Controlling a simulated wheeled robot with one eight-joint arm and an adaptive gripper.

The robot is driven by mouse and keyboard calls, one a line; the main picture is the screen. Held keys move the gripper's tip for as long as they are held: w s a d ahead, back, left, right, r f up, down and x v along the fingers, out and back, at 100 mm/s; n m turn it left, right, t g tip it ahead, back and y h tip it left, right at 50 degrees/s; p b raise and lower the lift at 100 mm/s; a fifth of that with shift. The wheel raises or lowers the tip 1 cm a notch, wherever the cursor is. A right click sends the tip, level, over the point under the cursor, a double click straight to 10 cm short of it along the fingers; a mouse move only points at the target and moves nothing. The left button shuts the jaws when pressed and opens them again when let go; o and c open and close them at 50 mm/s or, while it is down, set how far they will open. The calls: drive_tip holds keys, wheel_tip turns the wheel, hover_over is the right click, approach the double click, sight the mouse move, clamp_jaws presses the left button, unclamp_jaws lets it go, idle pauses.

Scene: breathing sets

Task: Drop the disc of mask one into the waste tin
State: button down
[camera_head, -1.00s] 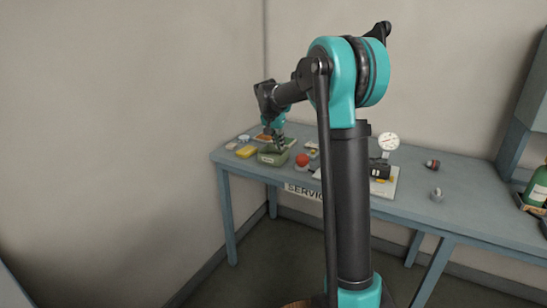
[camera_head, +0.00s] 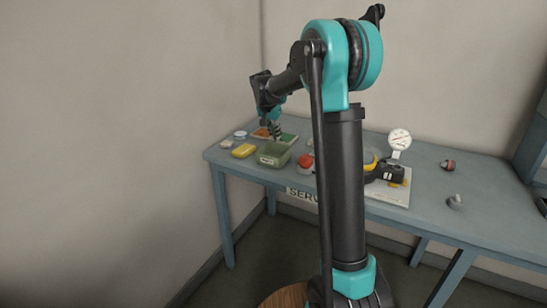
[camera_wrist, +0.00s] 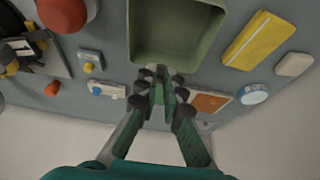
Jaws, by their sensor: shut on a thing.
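A green open-topped tin (camera_head: 274,153) stands near the left end of the bench; I take it for the waste tin. In the wrist view its empty inside (camera_wrist: 178,35) shows at the top, ahead of my fingertips. My gripper (camera_head: 275,134) points down at the tin's far side; in the wrist view (camera_wrist: 160,88) its fingers are close together just outside the tin's rim. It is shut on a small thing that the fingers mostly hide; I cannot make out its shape. I cannot tell which thing is mask one.
A yellow block (camera_head: 243,151), a white-and-blue round piece (camera_head: 240,135) and an orange mat (camera_head: 262,132) lie beside the tin. A red-topped thing (camera_head: 306,161) stands right of it. A gauge (camera_head: 399,139) stands farther right. The bench's front edge is near the tin.

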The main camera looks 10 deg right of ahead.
drive_tip(key=shift+f, duration=1.95)
drive_tip(key=c, duration=1.6)
unclamp_jaws()
drive_tip(key=v, duration=1.2)
drive_tip(key=s+d+f+n+y, duration=0.1)
drive_tip(key=s+d+f+n, duration=0.1)
drive_tip(key=s+f, duration=0.5)
drive_tip(key=s+d+f+n+y, duration=0.1)
drive_tip(key=s+f, duration=0.7)
drive_tip(key=s, duration=0.9)
drive_tip(key=s+d+f+n, duration=0.4)
drive_tip(key=s+f, duration=0.3)
drive_tip(key=s, duration=0.5)
drive_tip(key=shift+s+d+f+y, duration=0.2)
drive_tip(key=shift+s+d+y, duration=0.1)
drive_tip(key=shift+s+y, duration=0.1)
